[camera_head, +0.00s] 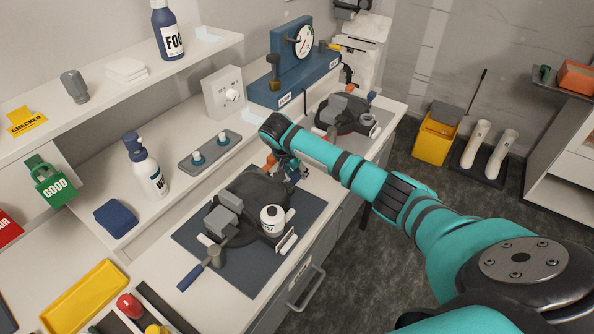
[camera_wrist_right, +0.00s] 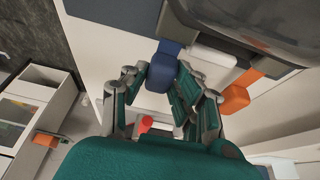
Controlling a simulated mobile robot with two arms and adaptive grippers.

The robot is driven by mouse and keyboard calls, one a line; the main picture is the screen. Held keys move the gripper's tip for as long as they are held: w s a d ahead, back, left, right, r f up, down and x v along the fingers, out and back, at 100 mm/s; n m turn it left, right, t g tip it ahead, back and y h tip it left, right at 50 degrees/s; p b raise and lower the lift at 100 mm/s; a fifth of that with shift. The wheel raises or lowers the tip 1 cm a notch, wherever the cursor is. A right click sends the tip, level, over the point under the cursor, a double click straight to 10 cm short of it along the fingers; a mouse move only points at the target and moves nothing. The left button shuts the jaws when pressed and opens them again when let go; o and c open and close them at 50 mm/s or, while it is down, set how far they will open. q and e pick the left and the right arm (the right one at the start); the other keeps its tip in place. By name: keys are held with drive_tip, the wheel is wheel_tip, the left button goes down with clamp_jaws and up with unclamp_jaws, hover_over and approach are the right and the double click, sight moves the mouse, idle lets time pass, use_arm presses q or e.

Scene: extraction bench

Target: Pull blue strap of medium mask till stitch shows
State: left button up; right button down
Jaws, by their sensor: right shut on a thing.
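A dark mask (camera_head: 243,188) with grey blocks and a white canister (camera_head: 272,221) lies on a dark mat (camera_head: 305,216). My right gripper (camera_head: 294,170) is at the mask's far right edge. In the right wrist view, my right gripper (camera_wrist_right: 160,82) is shut on a blue strap end (camera_wrist_right: 164,64), beside the dark mask body (camera_wrist_right: 240,22). An orange strap end (camera_wrist_right: 236,98) is to the right of the fingers. Another blue strap end (camera_head: 190,278) sticks out at the mask's lower left. I cannot make out a stitch. My left gripper is not in view.
A second mask (camera_head: 341,114) lies farther back on the bench, near a blue gauge stand (camera_head: 293,62). A spray bottle (camera_head: 145,164) and a tray with two knobs (camera_head: 210,152) stand behind the mat. A yellow tray (camera_head: 85,296) is at lower left.

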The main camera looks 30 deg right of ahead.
sight(298, 171)
drive_tip(key=d, duration=0.1)
drive_tip(key=w+d, duration=0.1)
drive_tip(key=d+b, duration=0.1)
drive_tip(key=shift+w+d, duration=0.5)
drive_tip(key=shift+d, duration=0.35)
drive_tip(key=c, duration=1)
unclamp_jaws()
drive_tip(key=shift+c, duration=0.2)
drive_tip(key=shift+a, duration=0.1)
drive_tip(key=v, duration=1.2)
